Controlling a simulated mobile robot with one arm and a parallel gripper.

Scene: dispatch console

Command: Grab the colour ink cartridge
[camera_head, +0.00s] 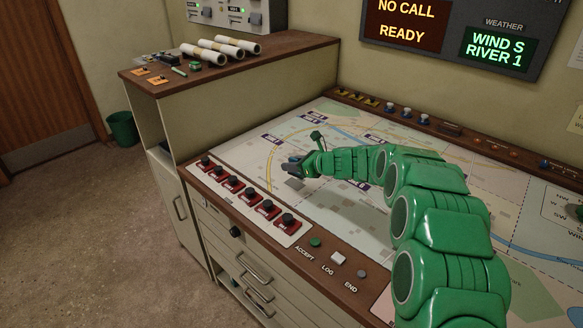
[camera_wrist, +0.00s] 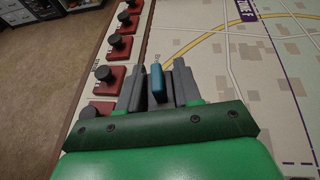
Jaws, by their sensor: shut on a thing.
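My gripper (camera_head: 293,166) is above the left part of the map on the console, close to the row of red switches. In the wrist view my gripper (camera_wrist: 158,88) has its grey fingers closed on a small teal block with a dark side, which I take to be the colour ink cartridge (camera_wrist: 157,80). The cartridge stands up between the fingers; its lower part is hidden by them. In the head view it is too small to tell from the fingertips.
Red switches (camera_head: 248,194) with black knobs line the console's left edge. ACCEPT, LOG and END buttons (camera_head: 338,258) sit at the front. A wooden cabinet top (camera_head: 262,57) at the back left carries white paper rolls (camera_head: 220,48) and small orange and green items. The map (camera_head: 330,207) is mostly clear.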

